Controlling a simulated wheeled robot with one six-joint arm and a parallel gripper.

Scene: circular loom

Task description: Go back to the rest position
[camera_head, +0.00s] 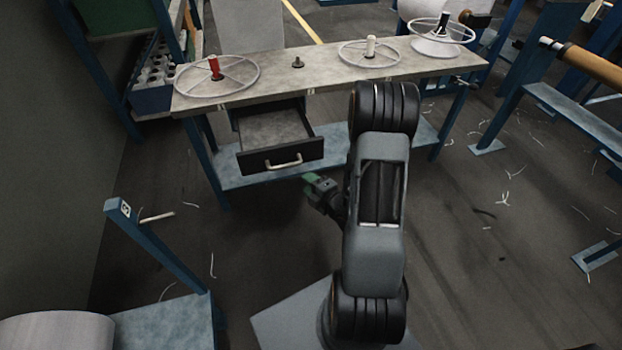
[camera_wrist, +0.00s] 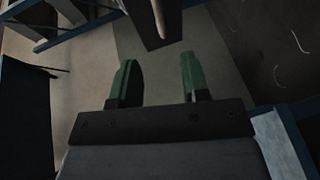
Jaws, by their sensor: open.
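My gripper (camera_wrist: 157,82) shows in the wrist view with its two green fingers apart and nothing between them. In the head view my gripper (camera_head: 312,183) is a small green and grey shape left of my arm, in front of the workbench and below its drawer. My arm stands folded in the middle of the head view and hides part of the bench's front. The workbench (camera_head: 290,83) has a grey top. Its drawer (camera_head: 282,158) is pulled out and looks empty.
On the bench stand a wheel with a red spool (camera_head: 216,70), a small dark piece (camera_head: 298,62), a wheel with a white spool (camera_head: 371,48) and a raised wheel with a black spool (camera_head: 443,25). A blue post (camera_head: 160,245) stands at lower left. Thread scraps lie on the floor at right.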

